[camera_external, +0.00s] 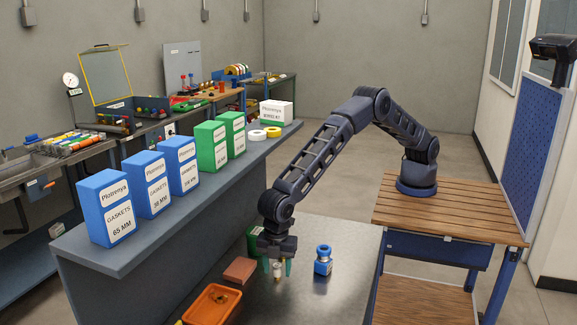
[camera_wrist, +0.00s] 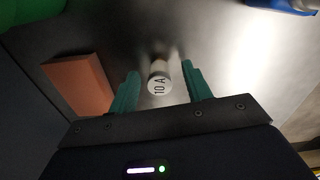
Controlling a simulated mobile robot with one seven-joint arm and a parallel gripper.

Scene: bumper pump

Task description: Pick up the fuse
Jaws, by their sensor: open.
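The fuse (camera_external: 277,270) is a small, pale upright cylinder on the metal table. In the wrist view my gripper (camera_wrist: 159,88) is open, with a gap between the fuse and each finger. The fuse's lower part shows only partly.
A reddish-brown block (camera_external: 240,270) lies left of my gripper, and an orange tray (camera_external: 211,304) is in front of it. A blue bottle-like container (camera_external: 323,261) stands to the right. A green object (camera_external: 254,238) is behind. A raised shelf (camera_external: 150,245) with boxes borders the left.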

